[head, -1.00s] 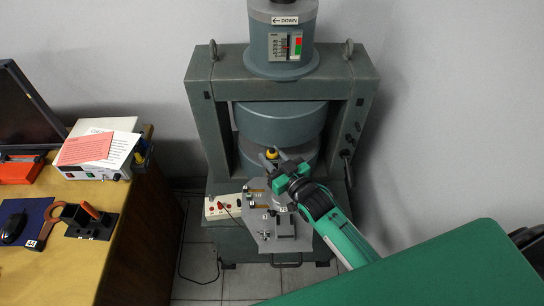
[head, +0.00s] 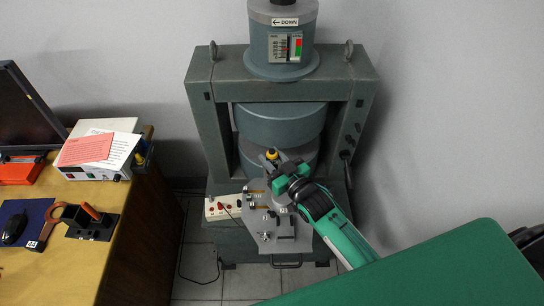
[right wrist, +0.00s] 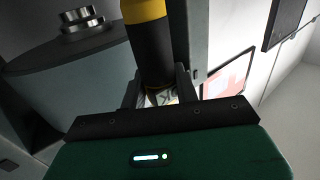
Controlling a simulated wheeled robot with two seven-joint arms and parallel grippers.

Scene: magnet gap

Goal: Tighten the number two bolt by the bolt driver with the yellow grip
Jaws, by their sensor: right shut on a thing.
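The bolt driver shows its yellow grip end (head: 271,154) in front of the round blocks of the grey-green machine. My right gripper (head: 276,163) is shut around the driver's dark body. In the right wrist view the driver (right wrist: 150,45) is a black cylinder with a yellow band on top, between my two fingers (right wrist: 158,88). Its lower end is hidden, so I cannot tell whether it touches a bolt. Below it is a grey plate (head: 259,224) with small fittings and labels. I cannot read which bolt is number two. My left gripper is not in view.
The machine frame (head: 196,120) stands upright on both sides of the blocks. A white control box (head: 221,208) with a cable sits left of the plate. A wooden table (head: 140,215) at left holds a tool stand (head: 90,224) and instruments. A green panel (head: 440,265) fills the lower right.

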